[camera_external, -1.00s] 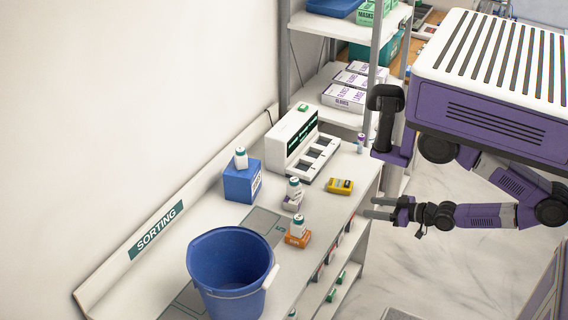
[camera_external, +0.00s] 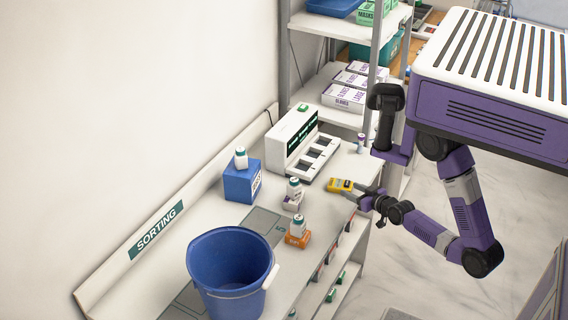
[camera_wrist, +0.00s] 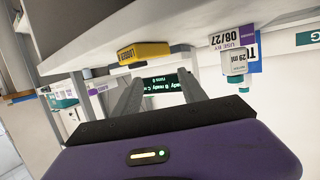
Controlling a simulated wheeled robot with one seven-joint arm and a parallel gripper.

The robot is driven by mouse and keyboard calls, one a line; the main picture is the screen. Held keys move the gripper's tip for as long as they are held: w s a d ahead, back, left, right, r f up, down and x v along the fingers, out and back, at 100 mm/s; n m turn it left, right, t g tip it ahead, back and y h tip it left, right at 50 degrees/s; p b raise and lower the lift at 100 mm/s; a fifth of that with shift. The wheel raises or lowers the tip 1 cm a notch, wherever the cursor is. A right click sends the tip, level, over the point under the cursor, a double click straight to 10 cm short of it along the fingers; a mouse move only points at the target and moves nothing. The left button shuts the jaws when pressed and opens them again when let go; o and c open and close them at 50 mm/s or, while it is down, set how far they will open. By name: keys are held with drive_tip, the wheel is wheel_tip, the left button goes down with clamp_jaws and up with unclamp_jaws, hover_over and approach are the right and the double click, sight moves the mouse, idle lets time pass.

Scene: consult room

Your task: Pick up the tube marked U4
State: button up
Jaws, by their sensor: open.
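No marking U4 is readable on anything in view, so I cannot tell which item is the tube. A small vial (camera_external: 361,142) stands at the back right of the table, beside a white device; its label is too small to read. My gripper (camera_external: 362,193) is open at the table's right edge, close to a yellow device (camera_external: 341,186). In the wrist view my gripper (camera_wrist: 158,88) shows two spread fingers with nothing between them. The yellow device (camera_wrist: 145,52) shows beyond them, and the lit panel of the white device (camera_wrist: 165,88) lies between and behind them.
One bottle (camera_wrist: 236,65) shows at the right in the wrist view. A blue bucket (camera_external: 225,250) stands in front. A shelf rack (camera_external: 340,113) rises behind.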

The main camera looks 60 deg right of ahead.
sight(361, 144)
drive_tip(key=w+d+m+h, duration=0.1)
drive_tip(key=w+d, duration=0.1)
drive_tip(key=d, duration=0.3)
drive_tip(key=w+d+f+m+g+h, duration=0.1)
drive_tip(key=w+d, duration=0.1)
drive_tip(key=d, duration=0.4)
drive_tip(key=w+d+h+b, duration=0.1)
drive_tip(key=d, duration=0.4)
drive_tip(key=shift+w+d+f+m+g, duration=0.2)
drive_tip(key=shift+w+d+m+g, duration=0.15)
drive_tip(key=shift+w+m+g, duration=0.05)
drive_tip(key=shift+m+g+h, duration=0.6)
drive_tip(key=shift+m, duration=0.1)
drive_tip(key=d, duration=0.8)
drive_tip(key=d+r+b, duration=0.1)
drive_tip(key=d, duration=0.3)
drive_tip(key=shift+w+d, duration=0.1)
drive_tip(key=shift+d, duration=0.05)
drive_tip(key=shift+x, duration=1.15)
drive_tip(key=shift+p+x, duration=0.75)
drive_tip(key=shift+x, duration=1.95)
drive_tip(key=shift+w+r, duration=0.1)
clamp_jaws()
